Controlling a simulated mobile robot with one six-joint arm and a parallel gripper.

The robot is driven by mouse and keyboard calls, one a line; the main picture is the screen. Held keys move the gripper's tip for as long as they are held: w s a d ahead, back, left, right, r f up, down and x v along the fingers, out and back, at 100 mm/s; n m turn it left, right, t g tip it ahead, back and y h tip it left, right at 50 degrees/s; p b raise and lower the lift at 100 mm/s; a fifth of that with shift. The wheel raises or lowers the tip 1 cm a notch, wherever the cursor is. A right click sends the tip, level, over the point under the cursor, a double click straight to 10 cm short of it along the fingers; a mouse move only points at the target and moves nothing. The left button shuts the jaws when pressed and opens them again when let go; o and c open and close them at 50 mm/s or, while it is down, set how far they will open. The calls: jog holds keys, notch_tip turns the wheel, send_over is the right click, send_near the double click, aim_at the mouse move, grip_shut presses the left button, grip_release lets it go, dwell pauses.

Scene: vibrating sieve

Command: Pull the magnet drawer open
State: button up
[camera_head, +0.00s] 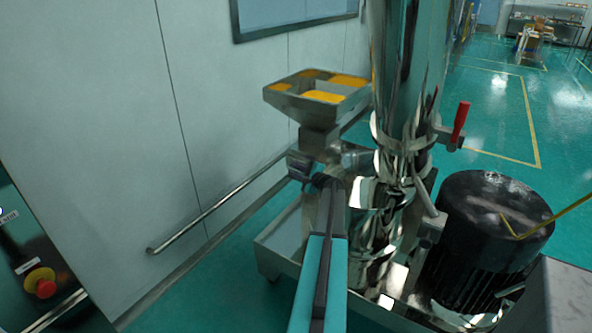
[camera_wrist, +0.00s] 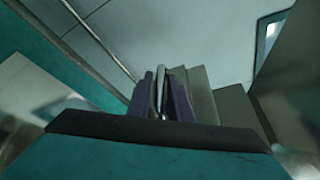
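The magnet drawer seems to be the grey metal block (camera_head: 305,163) below the hopper, though its outline is hard to make out. My gripper (camera_head: 326,183) reaches up to it from below, with its tip at or very near the block's lower front. In the wrist view my gripper's two dark fingers (camera_wrist: 164,98) stand close together around a narrow pale metal piece, perhaps the drawer's handle. I cannot tell whether the fingers press on it. No gap showing an open drawer is visible.
The hopper (camera_head: 318,97) holds yellow material. A polished steel column (camera_head: 395,75) with a red-handled valve (camera_head: 460,122) stands right of my arm. A black motor (camera_head: 490,240) is lower right. The wall (camera_head: 90,100) and its rail (camera_head: 215,205) are left.

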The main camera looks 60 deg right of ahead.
dwell(0.3)
grip_shut()
jog(key=shift+w+d, duration=0.1)
jog(key=shift+d, duration=0.25)
jog(key=a+b, duration=0.7)
jog(key=a, duration=1.1)
jog(key=shift+a+b, duration=0.3)
jog(key=shift+a, duration=0.1)
jog(key=shift+f, duration=0.1)
grip_release()
